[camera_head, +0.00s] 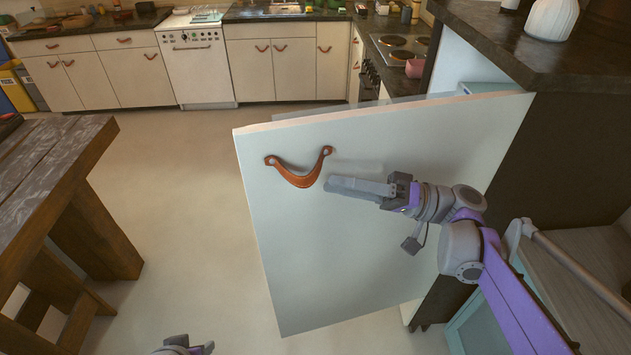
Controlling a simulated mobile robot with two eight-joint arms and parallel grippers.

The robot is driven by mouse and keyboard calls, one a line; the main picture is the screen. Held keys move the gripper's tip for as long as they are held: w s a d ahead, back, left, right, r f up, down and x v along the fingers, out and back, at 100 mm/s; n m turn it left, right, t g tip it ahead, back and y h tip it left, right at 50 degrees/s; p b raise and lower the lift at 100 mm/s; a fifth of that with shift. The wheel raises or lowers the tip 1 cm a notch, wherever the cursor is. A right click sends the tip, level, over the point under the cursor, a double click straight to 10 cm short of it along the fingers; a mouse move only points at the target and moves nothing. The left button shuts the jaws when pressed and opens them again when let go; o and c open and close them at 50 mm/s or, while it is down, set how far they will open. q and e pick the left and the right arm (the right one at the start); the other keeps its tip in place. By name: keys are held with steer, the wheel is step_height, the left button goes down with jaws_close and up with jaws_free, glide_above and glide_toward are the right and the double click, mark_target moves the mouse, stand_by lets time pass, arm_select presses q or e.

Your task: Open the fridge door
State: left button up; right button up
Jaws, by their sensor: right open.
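The fridge door (370,240) is a large pale panel that stands swung out from the dark cabinet side at the right. Its leather pull (298,180), an orange-brown curved strap, is fixed near the door's upper left. My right gripper (336,184) is open and empty in front of the door, just right of the pull and apart from it. Its arm comes in from the right and covers part of the door. A small part of my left gripper (185,347) shows at the bottom edge; its jaws cannot be made out.
A dark countertop (490,40) with a white vase (551,18) lies above the door's right side. A wooden table (60,180) stands at the left. White cabinets and a dishwasher (197,68) line the back. The floor (180,200) between table and door is clear.

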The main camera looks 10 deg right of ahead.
steer(key=v, duration=0.4)
steer(key=shift+d, duration=0.1)
stand_by(0.3)
steer(key=s+a+f+m+g+h, duration=0.1)
steer(key=s+a+f+m+h, duration=0.1)
steer(key=a+f+h, duration=0.35)
steer(key=s+a+f+m+h, duration=0.2)
steer(key=s+a+f+h, duration=0.1)
steer(key=f, duration=0.6)
steer(key=s+d+f+t+h, duration=0.1)
steer(key=s+d+f+h, duration=0.5)
steer(key=f+h, duration=0.5)
steer(key=d+f, duration=0.1)
steer(key=d, duration=0.1)
steer(key=shift+s+d+n, duration=0.3)
steer(key=shift+s+d, duration=0.05)
steer(key=shift+s, duration=0.05)
